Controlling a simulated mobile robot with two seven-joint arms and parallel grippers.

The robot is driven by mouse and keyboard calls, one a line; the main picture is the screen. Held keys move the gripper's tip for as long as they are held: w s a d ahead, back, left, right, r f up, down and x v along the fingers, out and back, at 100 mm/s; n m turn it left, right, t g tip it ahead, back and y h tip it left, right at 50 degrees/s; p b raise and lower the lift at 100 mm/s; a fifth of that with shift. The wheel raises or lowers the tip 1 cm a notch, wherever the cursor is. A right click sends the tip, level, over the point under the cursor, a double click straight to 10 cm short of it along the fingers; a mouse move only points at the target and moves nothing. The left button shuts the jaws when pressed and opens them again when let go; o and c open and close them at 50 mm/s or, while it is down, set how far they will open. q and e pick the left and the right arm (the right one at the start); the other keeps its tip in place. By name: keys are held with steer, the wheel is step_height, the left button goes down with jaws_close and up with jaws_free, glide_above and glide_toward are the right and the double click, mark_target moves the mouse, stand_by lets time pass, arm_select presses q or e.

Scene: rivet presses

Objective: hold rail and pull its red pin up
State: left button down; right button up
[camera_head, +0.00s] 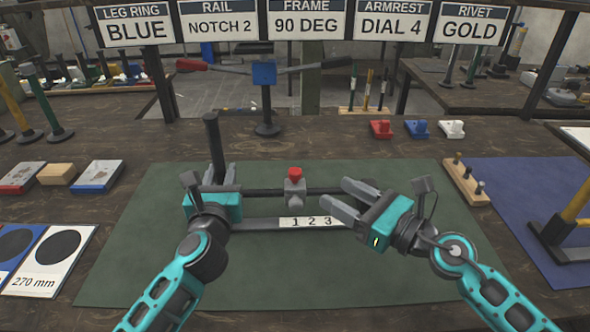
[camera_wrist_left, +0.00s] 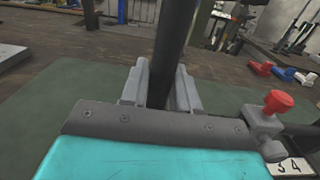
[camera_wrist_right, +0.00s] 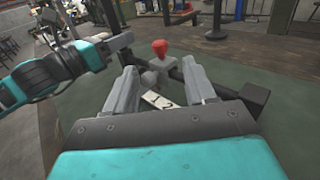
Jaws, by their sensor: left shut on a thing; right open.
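The rail (camera_head: 335,191) is a dark bar lying across the green mat, with a dark upright post (camera_head: 212,140) at its left end. A grey slider (camera_head: 294,193) with a red pin (camera_head: 294,174) on top sits on the rail; the pin also shows in the left wrist view (camera_wrist_left: 278,102) and right wrist view (camera_wrist_right: 159,48). A strip marked 1 2 3 (camera_head: 308,222) lies in front. My left gripper (camera_head: 212,182) is shut around the post. My right gripper (camera_head: 334,190) is open and empty, right of the slider, its fingers pointing toward it and apart from the pin.
Behind the mat (camera_head: 150,270) stands a blue-headed stand (camera_head: 264,75) with a long handle. Red, blue and white small parts (camera_head: 417,129) lie at the back right. A wooden peg block (camera_head: 465,182) stands at the mat's right edge. The front of the mat is clear between my arms.

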mark_target(301, 174)
steer(key=x, duration=1.2)
steer(key=shift+s+f, duration=0.1)
jaws_close()
